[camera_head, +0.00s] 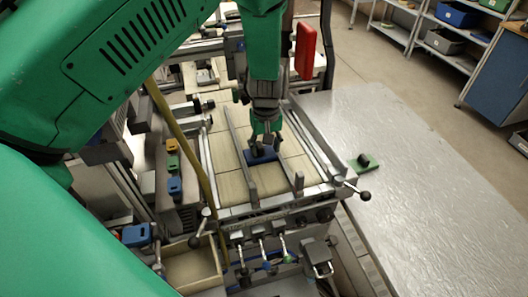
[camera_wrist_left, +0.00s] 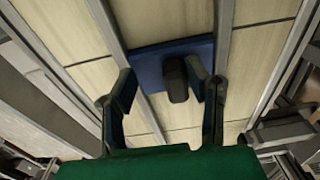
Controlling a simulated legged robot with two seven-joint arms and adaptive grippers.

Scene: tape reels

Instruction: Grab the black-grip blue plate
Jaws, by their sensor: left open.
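The blue plate (camera_head: 262,157) lies flat on the light tiled bed of the machine, between the metal rails. In the left wrist view the blue plate (camera_wrist_left: 150,65) carries an upright black grip (camera_wrist_left: 175,78). My left gripper (camera_head: 265,141) points down over the plate. Its fingers (camera_wrist_left: 162,83) are open, with the grip showing between them, closer to the right-hand finger. I cannot tell whether that finger touches the grip. In the head view the fingers hide most of the grip. My right gripper is not in view.
A green plate with a black grip (camera_head: 367,163) lies on the grey table (camera_head: 430,190) at right. Metal rails (camera_head: 240,150) flank the blue plate. Knobbed levers (camera_head: 265,250) stand at the machine's front. A red part (camera_head: 305,50) hangs near my arm. Most of the table is clear.

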